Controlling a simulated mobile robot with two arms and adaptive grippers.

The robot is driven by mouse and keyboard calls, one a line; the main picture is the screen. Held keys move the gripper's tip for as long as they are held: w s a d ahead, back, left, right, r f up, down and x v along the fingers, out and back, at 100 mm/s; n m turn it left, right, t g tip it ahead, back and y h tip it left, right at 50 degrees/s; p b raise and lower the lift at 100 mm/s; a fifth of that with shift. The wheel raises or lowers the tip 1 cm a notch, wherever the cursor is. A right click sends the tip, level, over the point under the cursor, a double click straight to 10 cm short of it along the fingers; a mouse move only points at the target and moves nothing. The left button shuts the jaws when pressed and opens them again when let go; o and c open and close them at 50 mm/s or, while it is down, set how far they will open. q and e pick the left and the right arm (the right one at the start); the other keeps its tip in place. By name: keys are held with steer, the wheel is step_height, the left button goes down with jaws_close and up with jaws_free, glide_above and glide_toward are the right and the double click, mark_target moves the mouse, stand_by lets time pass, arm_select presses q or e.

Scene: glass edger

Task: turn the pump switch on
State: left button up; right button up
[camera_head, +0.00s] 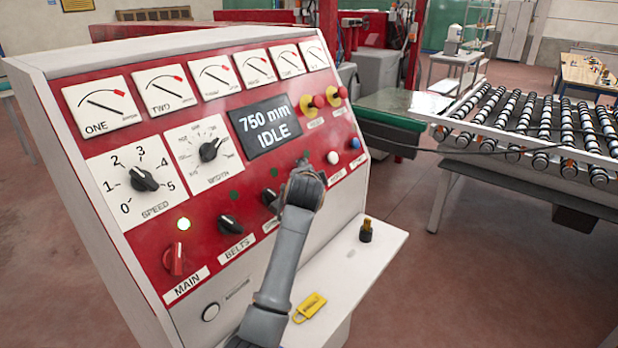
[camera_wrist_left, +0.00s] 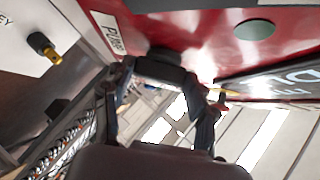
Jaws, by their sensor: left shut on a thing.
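The red control panel (camera_head: 150,235) fills the left of the head view, with a row of switches along its lower part. My left gripper (camera_head: 303,178) is at this row, right of the spindle knob (camera_head: 270,198), and hides the pump switch there. In the left wrist view the black pump switch (camera_wrist_left: 163,64) sits between the fingers of my left gripper (camera_wrist_left: 160,78), beside the PUMP label (camera_wrist_left: 106,30). The gripper is shut on the knob. The knob's exact angle is hard to tell. A dark green lamp (camera_wrist_left: 255,30) near it looks unlit. My right gripper is not in view.
The red main switch (camera_head: 174,258) has a lit lamp above it. The display (camera_head: 264,126) reads 750 mm IDLE. A white shelf (camera_head: 375,262) below the panel holds a yellow padlock (camera_head: 310,306) and a small black-and-brass piece (camera_head: 366,230). A roller conveyor (camera_head: 535,125) stands right.

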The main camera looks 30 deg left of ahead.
arm_select(q)
steer(key=m, duration=0.1)
steer(key=m+g+h, duration=0.1)
steer(key=m+h, duration=0.1)
steer(key=shift+a+r+g, duration=0.25)
steer(key=shift+g, duration=0.15)
steer(key=shift+w+m+g+h, duration=0.1)
steer(key=shift+m+g+h, duration=0.2)
steer(key=shift+m+g, duration=0.1)
steer(key=o, duration=0.9)
steer(key=shift+o, duration=1.2)
steer(key=shift+f, duration=0.1)
steer(key=shift+w+a, duration=0.1)
steer(key=shift+a, duration=0.05)
steer(key=shift+s+d+r, duration=0.25)
steer(key=shift+r, duration=0.1)
steer(key=v, duration=1.1)
